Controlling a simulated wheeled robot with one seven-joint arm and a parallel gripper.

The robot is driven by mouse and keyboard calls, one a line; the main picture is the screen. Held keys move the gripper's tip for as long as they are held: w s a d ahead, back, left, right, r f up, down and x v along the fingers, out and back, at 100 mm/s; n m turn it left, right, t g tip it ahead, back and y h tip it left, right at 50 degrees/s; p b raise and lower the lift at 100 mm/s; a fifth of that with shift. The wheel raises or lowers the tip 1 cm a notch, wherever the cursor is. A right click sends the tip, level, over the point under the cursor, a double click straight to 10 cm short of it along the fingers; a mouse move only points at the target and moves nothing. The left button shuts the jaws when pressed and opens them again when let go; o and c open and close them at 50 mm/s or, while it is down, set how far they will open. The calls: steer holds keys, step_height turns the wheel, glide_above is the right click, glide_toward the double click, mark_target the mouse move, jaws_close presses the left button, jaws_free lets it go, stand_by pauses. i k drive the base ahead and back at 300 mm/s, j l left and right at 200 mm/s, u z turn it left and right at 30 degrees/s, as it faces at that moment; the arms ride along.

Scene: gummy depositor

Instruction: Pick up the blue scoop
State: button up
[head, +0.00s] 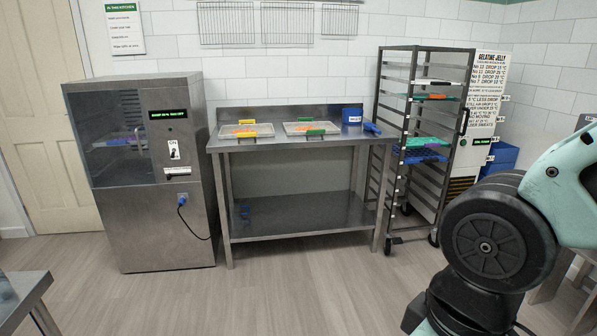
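A small blue object that looks like the blue scoop (372,129) lies at the right end of the steel table (290,141), just right of a blue tub (352,116) with a pale label. It is small in the head view, so its exact shape and which way its handle points are hard to tell. My arm shows large at the right edge of the view, well in front of the table. My gripper is not in view.
Two trays (245,130) (311,128) with green and yellow or green handles sit on the table. A steel cabinet (140,170) stands left, a wheeled rack (425,130) right. Another steel table corner (22,290) is at lower left. The floor (290,290) between is clear.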

mark_target(373, 129)
steer(key=i+u, duration=0.3)
steer(key=i, duration=1.65)
steer(key=i+j+z, duration=0.2)
steer(key=i+z, duration=0.25)
steer(key=i, duration=0.2)
steer(key=i+j+z, duration=0.45)
steer(key=i, duration=0.15)
steer(key=i+j+z, duration=0.9)
steer(key=j, duration=0.45)
steer(key=i+l, duration=0.05)
